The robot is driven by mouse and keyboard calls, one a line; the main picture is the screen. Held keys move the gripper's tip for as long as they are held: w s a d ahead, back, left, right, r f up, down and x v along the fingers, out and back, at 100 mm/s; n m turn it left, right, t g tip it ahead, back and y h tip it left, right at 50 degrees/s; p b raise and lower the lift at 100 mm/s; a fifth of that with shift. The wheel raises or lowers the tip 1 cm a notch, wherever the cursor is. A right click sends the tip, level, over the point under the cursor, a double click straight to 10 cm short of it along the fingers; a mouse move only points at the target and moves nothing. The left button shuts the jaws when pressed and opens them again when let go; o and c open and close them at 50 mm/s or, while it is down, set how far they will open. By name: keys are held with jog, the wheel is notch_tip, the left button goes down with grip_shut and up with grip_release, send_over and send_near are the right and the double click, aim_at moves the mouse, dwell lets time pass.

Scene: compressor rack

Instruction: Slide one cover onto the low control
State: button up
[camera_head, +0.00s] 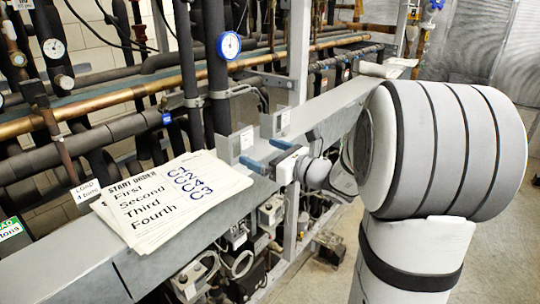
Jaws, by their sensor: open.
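My gripper (264,154) is over the grey ledge (75,262) near the middle of the picture. Its two blue fingers are apart, with nothing seen between them. A grey box-like piece with a white label (241,143) stands just behind the fingers; I cannot tell whether they touch it. A similar grey piece with a label (282,120) stands farther along the ledge. Either may be a cover, but I cannot tell. Control boxes hang below the ledge, one (271,211) under my gripper and one (190,282) lower left. I cannot tell which is the low control.
A white upright post (299,50) rises behind the ledge. My arm hides much of the right side.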

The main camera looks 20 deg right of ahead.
aim_at(242, 134)
jog(key=b+x, duration=0.1)
jog(key=x, duration=0.7)
jog(key=shift+a+f, duration=0.1)
jog(key=shift+f, duration=0.05)
jog(key=shift+c, duration=0.6)
jog(key=c, duration=0.7)
jog(key=shift+o, duration=0.2)
jog(key=shift+r+p, duration=0.7)
jog(key=shift+r, duration=0.9)
jog(key=v, duration=1.2)
jog(key=shift+b, duration=0.35)
jog(key=shift+f, duration=0.1)
